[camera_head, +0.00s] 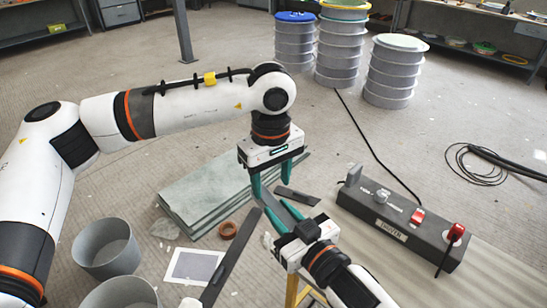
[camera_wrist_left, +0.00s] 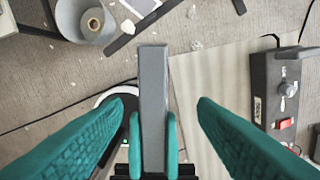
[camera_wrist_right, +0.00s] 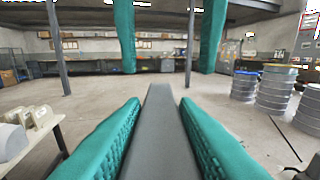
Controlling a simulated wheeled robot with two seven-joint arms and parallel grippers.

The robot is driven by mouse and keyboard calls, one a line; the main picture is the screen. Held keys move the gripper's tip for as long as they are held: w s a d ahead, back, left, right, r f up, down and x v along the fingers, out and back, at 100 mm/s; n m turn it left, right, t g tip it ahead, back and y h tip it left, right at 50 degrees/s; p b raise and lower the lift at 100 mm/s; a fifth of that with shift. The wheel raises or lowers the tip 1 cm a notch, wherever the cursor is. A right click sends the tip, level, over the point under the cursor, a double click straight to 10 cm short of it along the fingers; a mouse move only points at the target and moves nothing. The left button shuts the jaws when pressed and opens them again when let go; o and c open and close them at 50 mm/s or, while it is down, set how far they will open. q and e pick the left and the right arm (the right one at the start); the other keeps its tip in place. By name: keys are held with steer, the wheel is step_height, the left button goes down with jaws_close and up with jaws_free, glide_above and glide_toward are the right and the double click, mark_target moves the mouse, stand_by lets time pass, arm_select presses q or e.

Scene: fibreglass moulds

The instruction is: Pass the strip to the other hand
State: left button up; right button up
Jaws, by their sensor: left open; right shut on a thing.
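The grey strip (camera_wrist_left: 152,75) is held by my right gripper (camera_head: 279,208), which is shut on it; its far end sticks out past the fingertips. In the right wrist view the strip (camera_wrist_right: 160,130) runs straight ahead from between the teal fingers. My left gripper (camera_head: 271,181) is open above it, pointing down. In the left wrist view the strip lies between the left fingers, with a gap on each side, nearer the left one. In the right wrist view the left fingertips hang just above the strip's level, one to each side. The strip is mostly hidden in the head view.
Below lie greenish sheets (camera_head: 196,195), a brown tape roll (camera_head: 228,230), a long dark strip (camera_head: 232,258) and a short dark strip (camera_head: 297,196). Grey buckets (camera_head: 104,247) stand lower left, drums (camera_head: 334,50) at the back.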

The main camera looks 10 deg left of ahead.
mark_target(272, 196)
arm_select(q)
steer(key=shift+f, duration=2.15)
steer(key=c, duration=1.1)
arm_select(e)
steer(key=shift+s+a, duration=0.1)
steer(key=o, duration=1.1)
